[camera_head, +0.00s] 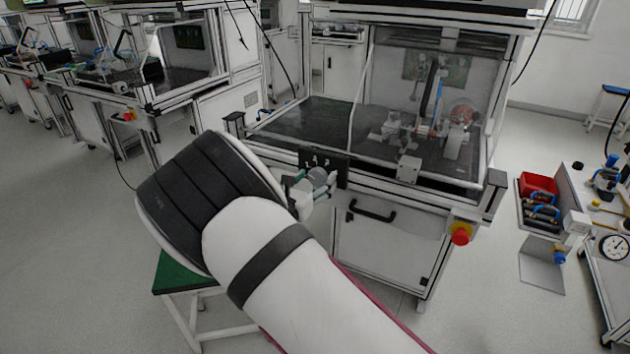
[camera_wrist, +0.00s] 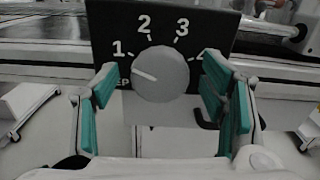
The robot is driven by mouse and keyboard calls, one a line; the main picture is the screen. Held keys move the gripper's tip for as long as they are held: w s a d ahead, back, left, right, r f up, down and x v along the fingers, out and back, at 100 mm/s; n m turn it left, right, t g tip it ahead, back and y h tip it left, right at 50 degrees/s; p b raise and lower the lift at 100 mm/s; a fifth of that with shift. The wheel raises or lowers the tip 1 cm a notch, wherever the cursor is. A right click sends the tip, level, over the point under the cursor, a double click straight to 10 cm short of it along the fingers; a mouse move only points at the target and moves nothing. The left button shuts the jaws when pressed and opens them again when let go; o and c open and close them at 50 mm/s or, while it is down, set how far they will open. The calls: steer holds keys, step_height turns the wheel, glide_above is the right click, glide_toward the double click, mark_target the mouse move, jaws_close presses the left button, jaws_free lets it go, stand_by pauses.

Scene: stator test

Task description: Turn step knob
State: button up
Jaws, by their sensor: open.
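The step knob (camera_wrist: 160,74) is a round grey dial on a black panel (camera_wrist: 200,20) with white numerals 1, 2, 3 and a partly covered one at the right. Its white pointer line lies on its left side, pointing left and slightly up, a little below the numeral 1. My gripper (camera_wrist: 158,88) is open, with one teal-padded finger on each side of the knob and visible gaps between. In the head view my gripper (camera_head: 316,185) is at the black panel (camera_head: 323,158) on the front of the test bench; my arm hides part of this area.
The test bench (camera_head: 390,235) has a black drawer handle (camera_head: 371,211) and a red emergency button (camera_head: 460,234) at its front right. A green-topped stool (camera_head: 172,274) stands below my arm. A red bin (camera_head: 538,185) is at the right.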

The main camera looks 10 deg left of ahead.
steer(key=shift+w, duration=0.1)
steer(key=shift+c, duration=0.6)
steer(key=c, duration=1)
steer(key=m+b, duration=0.1)
steer(key=m, duration=0.3)
steer(key=shift+d+m, duration=0.1)
steer(key=shift+m, duration=0.3)
steer(key=shift+f+m+b, duration=0.1)
steer(key=shift+m+b, duration=0.95)
steer(key=shift+m, duration=0.85)
steer(key=o, duration=1.1)
